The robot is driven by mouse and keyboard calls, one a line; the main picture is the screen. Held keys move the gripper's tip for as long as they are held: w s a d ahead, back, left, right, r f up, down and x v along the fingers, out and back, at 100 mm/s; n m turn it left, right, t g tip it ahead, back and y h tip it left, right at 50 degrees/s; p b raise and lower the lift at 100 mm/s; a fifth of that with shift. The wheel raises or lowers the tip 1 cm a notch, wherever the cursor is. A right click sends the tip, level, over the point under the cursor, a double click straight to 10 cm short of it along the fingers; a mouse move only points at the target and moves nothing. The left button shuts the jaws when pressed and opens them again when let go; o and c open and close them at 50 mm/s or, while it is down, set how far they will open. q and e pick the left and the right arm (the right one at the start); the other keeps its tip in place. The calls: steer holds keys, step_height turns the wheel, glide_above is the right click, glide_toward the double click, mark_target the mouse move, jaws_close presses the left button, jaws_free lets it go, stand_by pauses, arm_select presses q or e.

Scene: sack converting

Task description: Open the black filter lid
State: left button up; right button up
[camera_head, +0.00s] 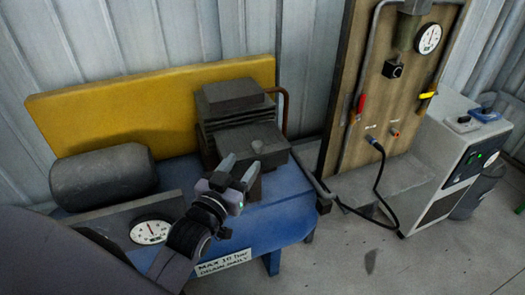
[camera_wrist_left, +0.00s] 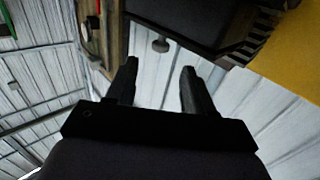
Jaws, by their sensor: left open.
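The black filter lid (camera_head: 240,144) is a dark, flat-topped cover with a small round knob (camera_head: 257,146) on the machine at the middle of the blue bench. It looks closed. My left gripper (camera_head: 240,168) is open and empty, in front of the lid and close to the knob. Its fingers hide part of the dark box front below. In the left wrist view, the knob (camera_wrist_left: 160,45) shows beyond and between the two open fingertips, apart from them, with the dark lid (camera_wrist_left: 180,12) beside it. My right gripper is not in view.
A dark ribbed block (camera_head: 230,103) stands behind the lid. A grey cylinder (camera_head: 103,177) and a dial gauge (camera_head: 151,230) are at the left of the blue bench (camera_head: 285,210). A yellow panel (camera_head: 120,115) stands behind. A wooden board (camera_head: 345,90) with hoses is at right.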

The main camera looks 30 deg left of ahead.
mark_target(255, 147)
arm_select(q)
steer(key=shift+w+a, duration=0.2)
steer(key=shift+w, duration=3.1)
jaws_close()
